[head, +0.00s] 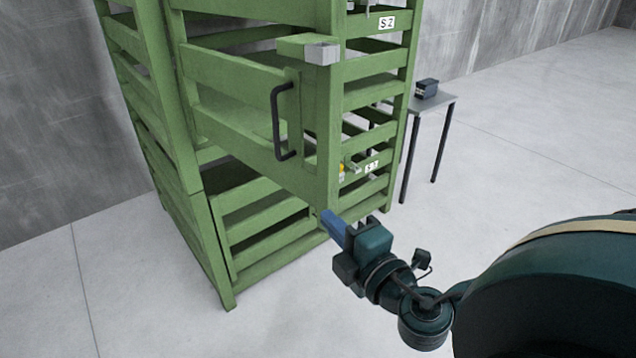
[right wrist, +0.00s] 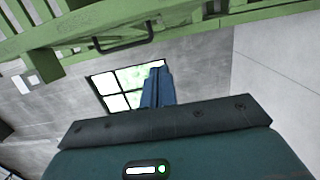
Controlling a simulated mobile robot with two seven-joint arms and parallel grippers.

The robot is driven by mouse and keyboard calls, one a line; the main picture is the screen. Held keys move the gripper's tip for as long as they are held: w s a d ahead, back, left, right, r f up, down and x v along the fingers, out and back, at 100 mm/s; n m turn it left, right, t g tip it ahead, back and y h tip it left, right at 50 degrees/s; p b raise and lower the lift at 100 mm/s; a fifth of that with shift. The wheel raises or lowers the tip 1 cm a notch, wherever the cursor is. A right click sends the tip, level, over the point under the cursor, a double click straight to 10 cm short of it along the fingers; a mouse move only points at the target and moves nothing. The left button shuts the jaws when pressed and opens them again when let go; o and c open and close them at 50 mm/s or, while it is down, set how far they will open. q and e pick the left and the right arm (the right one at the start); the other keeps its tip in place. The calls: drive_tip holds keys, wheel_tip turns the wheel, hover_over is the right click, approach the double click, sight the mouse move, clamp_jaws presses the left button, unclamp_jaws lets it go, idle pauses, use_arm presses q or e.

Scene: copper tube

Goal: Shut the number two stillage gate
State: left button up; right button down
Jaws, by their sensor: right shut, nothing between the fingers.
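The green slatted stillage gate (head: 235,110) stands swung open in the head view, its free end toward me. A black bar handle (head: 282,122) is fixed near that end, and a grey block (head: 321,53) sits at its upper corner. An "S2" label (head: 387,22) is on the frame at upper right. My right gripper (head: 327,217) is shut and empty, its blue fingertips by the gate's lower free corner; I cannot tell if they touch. In the right wrist view the shut fingers (right wrist: 157,88) show below the handle (right wrist: 125,40). My left gripper is not in view.
The green stillage frame (head: 215,245) has a lower bay beneath the gate. A small table (head: 443,106) with a dark device (head: 427,88) stands behind at right. Concrete walls are behind. The grey floor in front and right is clear.

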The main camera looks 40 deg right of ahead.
sight(319, 182)
drive_tip(key=w+d+b, duration=0.1)
drive_tip(key=w+b, duration=0.1)
drive_tip(key=w, duration=0.1)
drive_tip(key=w+d+b, duration=0.1)
drive_tip(key=w+b, duration=0.1)
drive_tip(key=w, duration=0.2)
drive_tip(key=w+d+b, duration=0.2)
drive_tip(key=w+b, duration=0.1)
drive_tip(key=shift+w, duration=0.3)
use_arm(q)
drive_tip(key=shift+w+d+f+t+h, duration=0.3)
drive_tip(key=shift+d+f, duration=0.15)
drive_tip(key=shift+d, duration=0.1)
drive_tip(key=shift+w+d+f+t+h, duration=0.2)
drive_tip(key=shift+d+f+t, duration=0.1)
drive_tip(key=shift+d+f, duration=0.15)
use_arm(e)
drive_tip(key=shift+d, duration=0.15)
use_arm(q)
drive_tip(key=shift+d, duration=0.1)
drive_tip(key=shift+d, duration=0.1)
use_arm(e)
drive_tip(key=shift+w+d, duration=0.1)
drive_tip(key=shift+d, duration=0.05)
